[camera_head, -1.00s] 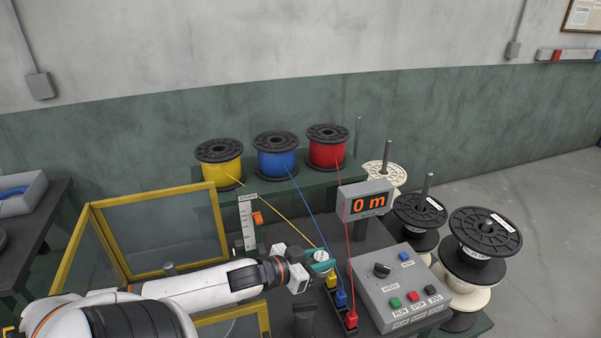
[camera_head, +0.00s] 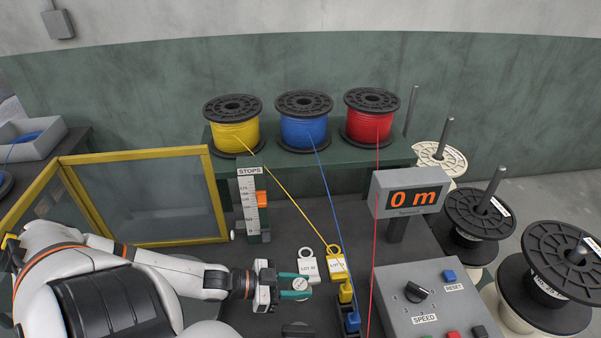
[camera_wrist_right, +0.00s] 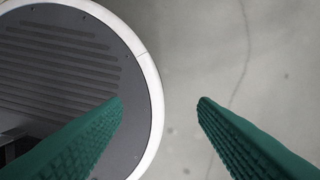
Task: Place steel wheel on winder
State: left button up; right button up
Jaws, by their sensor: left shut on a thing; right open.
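My left gripper (camera_head: 294,287) has its green fingers shut on a small pale round thing (camera_head: 301,284), over the dark machine top. The held thing is mostly hidden and too small to name surely. A white LOT tag (camera_head: 308,268) lies just beyond the fingers; a yellow tag (camera_head: 338,266) is right of it. A dark round part (camera_head: 297,330) shows below the gripper at the bottom edge. I cannot pick out the winder or a steel wheel with certainty. My right gripper (camera_wrist_right: 160,102) is open and empty above bare floor and my round base.
Yellow (camera_head: 233,130), blue (camera_head: 304,128) and red (camera_head: 371,122) wire spools stand on the back shelf. A yellow-framed guard (camera_head: 138,155) stands left. The length display (camera_head: 411,199), control box (camera_head: 435,305) and black spools (camera_head: 478,215) (camera_head: 560,262) are to the right.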

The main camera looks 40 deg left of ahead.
pick_arm(q)
send_over(298, 311)
notch_tip(298, 311, down, 4)
jog(key=shift+f+b, duration=0.1)
jog(key=shift+b, duration=0.2)
jog(key=shift+f, duration=0.4)
notch_tip(298, 311, down, 3)
jog(key=shift+f+b, duration=0.2)
jog(key=shift+b, duration=0.2)
pick_arm(e)
jog(key=shift+s+d+f, duration=0.2)
jog(key=shift+s+f, duration=0.55)
jog(key=shift+f, duration=0.15)
jog(key=shift+s, duration=0.1)
pick_arm(q)
jog(key=o, duration=1.1)
jog(key=shift+f, duration=0.1)
pick_arm(e)
jog(key=shift+s+f, duration=0.1)
jog(key=shift+s, duration=0.35)
pick_arm(q)
jog(key=shift+o, duration=0.2)
